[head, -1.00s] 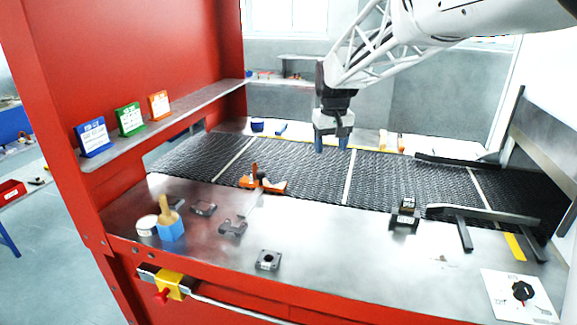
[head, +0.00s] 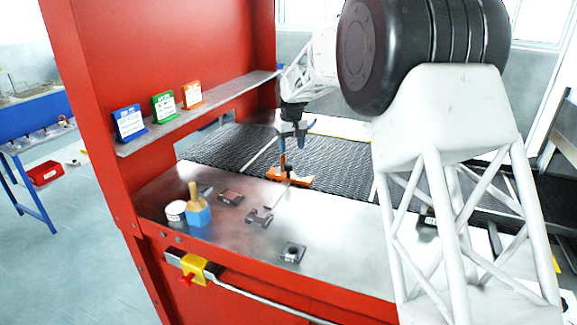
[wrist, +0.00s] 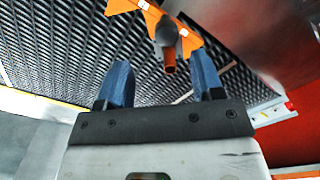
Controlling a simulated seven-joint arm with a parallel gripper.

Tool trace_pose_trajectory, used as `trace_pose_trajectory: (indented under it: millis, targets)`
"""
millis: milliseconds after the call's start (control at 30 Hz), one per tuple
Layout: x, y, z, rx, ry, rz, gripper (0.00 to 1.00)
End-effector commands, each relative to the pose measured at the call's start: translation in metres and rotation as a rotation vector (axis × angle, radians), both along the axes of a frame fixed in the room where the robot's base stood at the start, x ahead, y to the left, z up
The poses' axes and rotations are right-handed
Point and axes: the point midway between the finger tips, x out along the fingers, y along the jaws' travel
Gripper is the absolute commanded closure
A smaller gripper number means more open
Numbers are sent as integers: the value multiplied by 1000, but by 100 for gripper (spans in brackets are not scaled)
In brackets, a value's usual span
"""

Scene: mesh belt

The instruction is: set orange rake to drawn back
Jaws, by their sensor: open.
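The orange rake (head: 292,178) lies at the near edge of the black mesh belt, by the metal deck, with its upright handle rising from it. My gripper (head: 292,143) is just above the rake, its blue fingers pointing down. In the wrist view my gripper (wrist: 160,70) is open and empty. There the orange rake (wrist: 186,38) shows beyond the fingertips, and its handle end stands in line with the gap between them. I cannot tell whether a finger touches the handle.
The mesh belt (head: 225,147) runs behind the metal deck (head: 240,240). A blue pot with a brush (head: 198,214) and dark metal blocks (head: 260,217) stand on the deck. A shelf with blue, green and orange cards (head: 192,95) is at left. My arm hides the right side.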

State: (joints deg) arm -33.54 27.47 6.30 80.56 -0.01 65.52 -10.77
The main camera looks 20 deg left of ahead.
Motion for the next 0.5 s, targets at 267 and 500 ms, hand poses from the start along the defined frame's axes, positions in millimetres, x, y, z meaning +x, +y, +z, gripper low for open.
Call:
trace_pose_trajectory:
  millis: [267,500]
  targets:
    - [3,12,-7,-1,3,12,39]
    - [3,12,-7,-1,3,12,39]
